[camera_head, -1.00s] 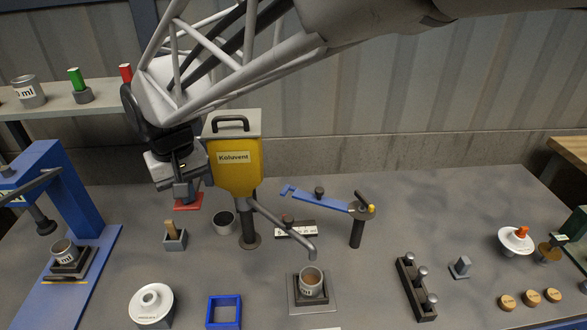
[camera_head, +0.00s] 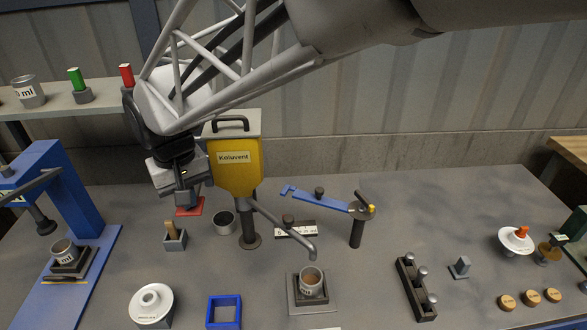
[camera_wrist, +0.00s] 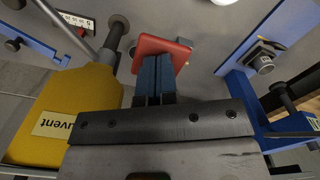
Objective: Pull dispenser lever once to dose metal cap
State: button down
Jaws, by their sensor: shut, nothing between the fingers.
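The yellow dispenser (camera_head: 233,168), labelled "Koluvent", stands on a dark post, its grey spout (camera_head: 285,230) slanting down to the right. A metal cap (camera_head: 311,283) with brownish contents sits on a dark holder below the spout end. A red paddle (camera_head: 190,207), apparently the lever's end, is left of the dispenser, and its link to the body is hidden. My gripper (camera_head: 187,202) is shut and empty, its tips at the paddle. In the wrist view the blue-grey fingertips (camera_wrist: 158,62) overlap the red paddle (camera_wrist: 150,43); I cannot tell if they touch.
A blue press (camera_head: 72,200) with another cup stands at left. A small pot (camera_head: 223,222) and a brush holder (camera_head: 175,238) sit near the dispenser. A blue swing arm (camera_head: 325,202) is to its right.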

jog(key=shift+f, duration=0.55)
dwell(0.4)
jog(key=shift+f, duration=0.55)
dwell(0.4)
jog(key=shift+r, duration=0.15)
notch_tip(320, 180, up, 14)
dwell(2.6)
jog(key=shift+d, duration=0.1)
dwell(0.6)
